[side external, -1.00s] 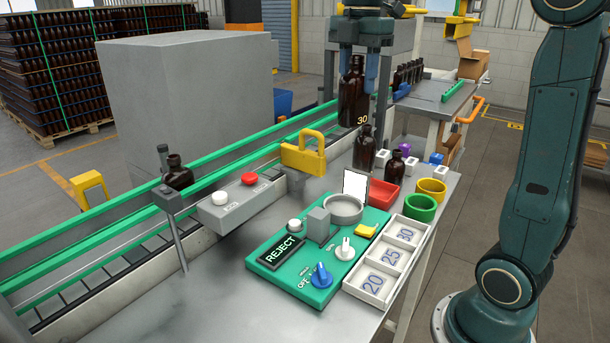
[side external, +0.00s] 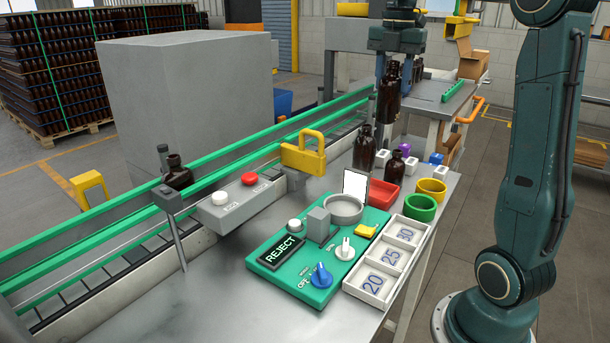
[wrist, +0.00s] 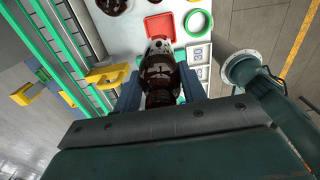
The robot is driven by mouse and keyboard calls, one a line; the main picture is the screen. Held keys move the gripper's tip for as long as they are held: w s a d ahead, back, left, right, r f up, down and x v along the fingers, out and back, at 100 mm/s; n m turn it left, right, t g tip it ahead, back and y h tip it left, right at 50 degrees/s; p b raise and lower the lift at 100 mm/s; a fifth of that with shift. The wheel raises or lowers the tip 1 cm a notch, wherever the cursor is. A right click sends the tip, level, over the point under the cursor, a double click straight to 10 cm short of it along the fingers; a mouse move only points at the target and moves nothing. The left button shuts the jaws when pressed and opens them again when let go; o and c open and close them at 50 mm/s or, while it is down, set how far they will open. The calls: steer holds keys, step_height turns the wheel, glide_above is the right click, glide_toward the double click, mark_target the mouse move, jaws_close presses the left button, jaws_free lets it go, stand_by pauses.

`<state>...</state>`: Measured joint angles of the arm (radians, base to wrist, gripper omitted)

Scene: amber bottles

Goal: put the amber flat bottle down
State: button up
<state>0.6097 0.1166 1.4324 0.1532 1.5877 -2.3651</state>
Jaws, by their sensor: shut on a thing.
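My gripper (side external: 395,70) is shut on an amber flat bottle (side external: 388,104), held upright in the air above the far end of the table in the side view. In the wrist view the held bottle (wrist: 159,75) sits between the two fingers. Below and left of it in the side view, an amber bottle (side external: 364,149) stands on the table, and another (side external: 395,171) stands nearer the red tray (side external: 379,191). The label on the held bottle does not show from this side.
A conveyor with green rails (side external: 240,138) runs along the left, with an amber bottle (side external: 177,173) on it. White, purple and blue blocks, yellow and green (side external: 420,208) rings and a numbered white tray (side external: 372,284) crowd the table's right side.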

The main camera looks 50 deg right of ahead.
mark_target(389, 113)
step_height(389, 113, down, 16)
steer(key=shift+r, duration=0.15)
stand_by(0.7)
steer(key=shift+f, duration=2.15)
steer(key=shift+f, duration=0.1)
steer(key=o, duration=1.1)
steer(key=shift+o, duration=0.2)
step_height(389, 113, up, 12)
steer(key=shift+r, duration=0.15)
